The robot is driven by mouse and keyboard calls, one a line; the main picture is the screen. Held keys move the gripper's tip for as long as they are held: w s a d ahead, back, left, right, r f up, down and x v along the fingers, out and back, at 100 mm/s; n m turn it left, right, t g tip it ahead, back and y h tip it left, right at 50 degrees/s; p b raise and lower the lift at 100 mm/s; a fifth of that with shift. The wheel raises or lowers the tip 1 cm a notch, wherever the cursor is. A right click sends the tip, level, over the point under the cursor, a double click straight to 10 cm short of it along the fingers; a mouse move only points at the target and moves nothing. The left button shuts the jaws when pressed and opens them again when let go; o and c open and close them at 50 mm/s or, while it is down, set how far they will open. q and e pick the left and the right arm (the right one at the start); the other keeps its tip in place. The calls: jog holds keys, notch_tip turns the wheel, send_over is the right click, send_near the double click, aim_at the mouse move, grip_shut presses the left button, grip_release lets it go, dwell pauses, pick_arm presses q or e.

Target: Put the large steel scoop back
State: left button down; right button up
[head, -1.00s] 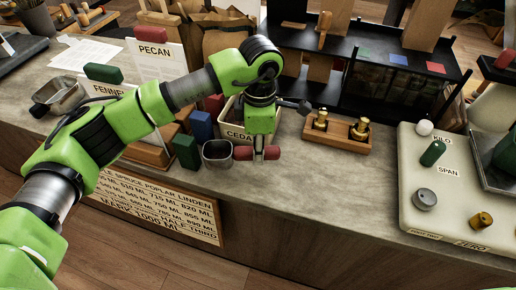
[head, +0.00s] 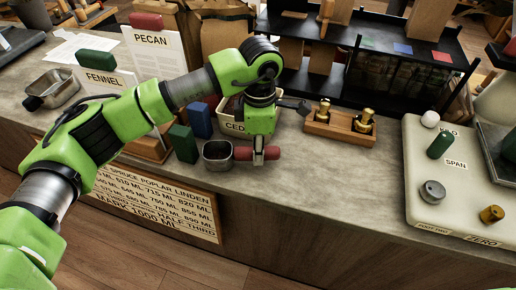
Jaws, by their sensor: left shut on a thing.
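My left gripper (head: 259,159) points down at the front of the counter and is shut on the red handle (head: 241,153) of a steel scoop (head: 217,155). The scoop's cup extends to the left of the fingers, close to the counter's front edge; I cannot tell whether it touches the counter. Another steel scoop or pan (head: 50,88) with a dark handle lies at the far left of the counter. My right gripper is out of view.
A bin labelled CEDAR (head: 228,110) stands behind my left gripper, partly hidden. Green (head: 184,143) and blue (head: 200,120) blocks stand left of it. A wooden block with brass weights (head: 340,127) and a scale (head: 450,190) are to the right. Bare counter lies between.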

pick_arm(q)
jog(key=shift+f+b, duration=0.3)
jog(key=shift+f, duration=0.05)
jog(key=c, duration=1.7)
grip_release()
notch_tip(320, 180, up, 12)
jog(key=shift+d, duration=0.1)
